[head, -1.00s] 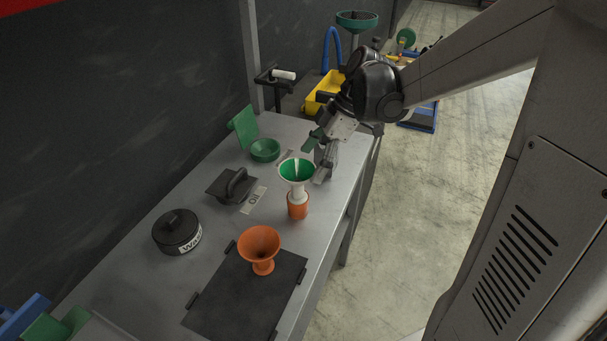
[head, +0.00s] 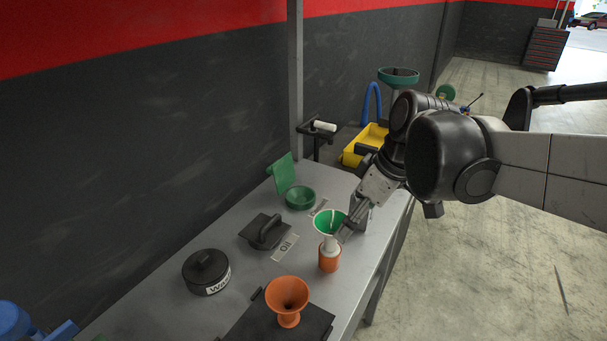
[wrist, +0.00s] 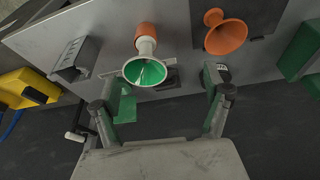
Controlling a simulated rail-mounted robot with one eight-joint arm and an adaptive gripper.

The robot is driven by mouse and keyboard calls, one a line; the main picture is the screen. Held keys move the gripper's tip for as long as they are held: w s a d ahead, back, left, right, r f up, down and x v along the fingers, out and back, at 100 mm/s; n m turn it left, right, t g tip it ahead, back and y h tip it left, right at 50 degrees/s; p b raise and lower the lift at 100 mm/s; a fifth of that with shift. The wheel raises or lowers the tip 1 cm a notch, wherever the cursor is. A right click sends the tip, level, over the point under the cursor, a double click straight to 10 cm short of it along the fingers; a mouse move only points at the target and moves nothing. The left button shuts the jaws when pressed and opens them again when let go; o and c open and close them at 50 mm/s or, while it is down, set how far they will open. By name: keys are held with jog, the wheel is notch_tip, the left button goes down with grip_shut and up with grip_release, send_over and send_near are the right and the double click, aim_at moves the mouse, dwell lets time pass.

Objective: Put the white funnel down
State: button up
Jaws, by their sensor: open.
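The white funnel (head: 329,222), green inside with a white rim, sits upright with its mouth up on a small orange container (head: 328,258) with a white neck. In the wrist view the funnel (wrist: 146,71) shows between the spread fingers, nearer the left one. My gripper (head: 350,222) is open at the funnel's right side in the head view. My wrist hides part of it there, and I cannot tell whether a finger touches the rim. In the wrist view my gripper (wrist: 160,82) has a wide gap between its fingers.
An orange funnel (head: 287,294) stands on a dark mat at the front of the grey table. A black round container (head: 206,272), a black handled plate (head: 265,231) and a green bowl (head: 300,198) lie leftward. A yellow container (head: 364,145) stands behind. Bare table shows around an "Oil" label (head: 285,247).

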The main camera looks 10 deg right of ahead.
jog(key=s+a+f+m+t+h, duration=0.1)
jog(key=s+m+t, duration=0.3)
jog(key=s+m, duration=0.4)
jog(key=shift+a+h, duration=0.45)
jog(key=shift+h, duration=0.25)
jog(key=shift+f, duration=0.1)
notch_tip(320, 180, down, 3)
jog(key=b, duration=0.2)
jog(key=shift+r+b, duration=0.2)
jog(key=shift+b, duration=0.1)
